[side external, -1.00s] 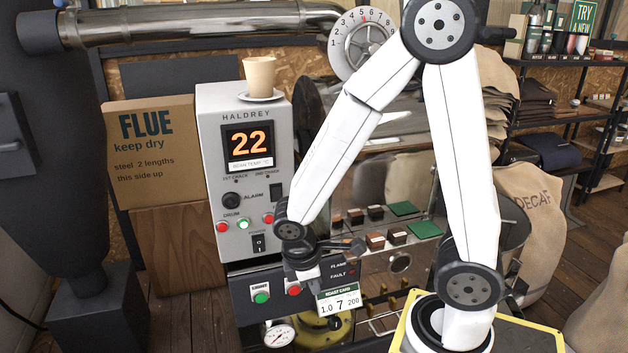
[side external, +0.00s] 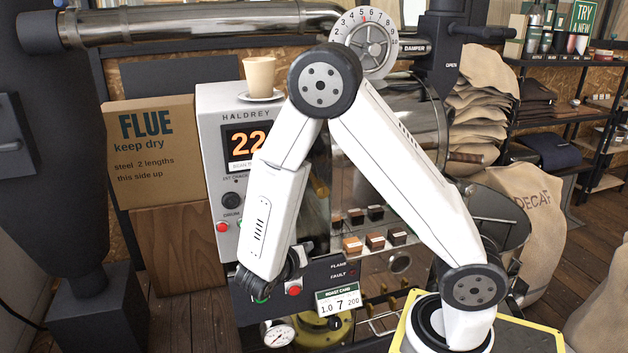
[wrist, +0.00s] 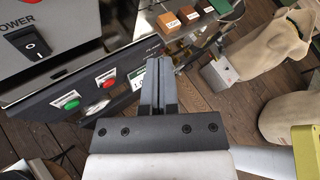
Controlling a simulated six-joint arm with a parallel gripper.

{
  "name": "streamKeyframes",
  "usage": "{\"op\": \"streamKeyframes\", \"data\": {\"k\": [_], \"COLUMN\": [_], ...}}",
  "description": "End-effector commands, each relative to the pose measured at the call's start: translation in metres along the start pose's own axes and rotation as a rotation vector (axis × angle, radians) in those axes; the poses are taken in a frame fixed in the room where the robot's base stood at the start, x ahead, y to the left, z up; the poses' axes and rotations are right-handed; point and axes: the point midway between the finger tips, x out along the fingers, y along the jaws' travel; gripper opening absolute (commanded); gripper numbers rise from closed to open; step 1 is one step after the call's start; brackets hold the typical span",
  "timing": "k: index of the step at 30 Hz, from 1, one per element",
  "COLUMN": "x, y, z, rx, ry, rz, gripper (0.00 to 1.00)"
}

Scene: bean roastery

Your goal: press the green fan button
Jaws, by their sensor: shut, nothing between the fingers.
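A green button (wrist: 70,103) sits at the left of a dark lower panel, beside a red button (wrist: 107,83); I cannot read the labels. In the side view, only a sliver of the green button (side external: 262,300) shows beneath my gripper (side external: 248,284), and the red button (side external: 294,290) is just right of it. In the wrist view my gripper (wrist: 154,62) is shut and empty, its fingers together. Its tips show right of both buttons, over part of the roast card (wrist: 136,82). I cannot tell whether it touches the panel.
The grey Haldrey cabinet (side external: 210,130) stands above the lower panel, with a cup (side external: 259,75) on top. A power switch (wrist: 27,44) is on it. Sample blocks (wrist: 190,14) sit to the right. A gauge (side external: 279,335) hangs below the panel. A flue box (side external: 150,160) stands left.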

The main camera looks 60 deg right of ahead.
Motion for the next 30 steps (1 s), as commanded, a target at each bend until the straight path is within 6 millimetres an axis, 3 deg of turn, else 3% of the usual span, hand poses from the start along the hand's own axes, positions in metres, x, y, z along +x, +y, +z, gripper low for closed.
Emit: {"op": "streamKeyframes", "data": {"k": [19,30], "x": [0.001,0.017], "y": [0.006,0.018], "z": [0.005,0.017], "rx": [-0.034,-0.031], "ry": [-0.041,-0.039], "rz": [0.010,0.008], "gripper": [0.00,0.00]}}
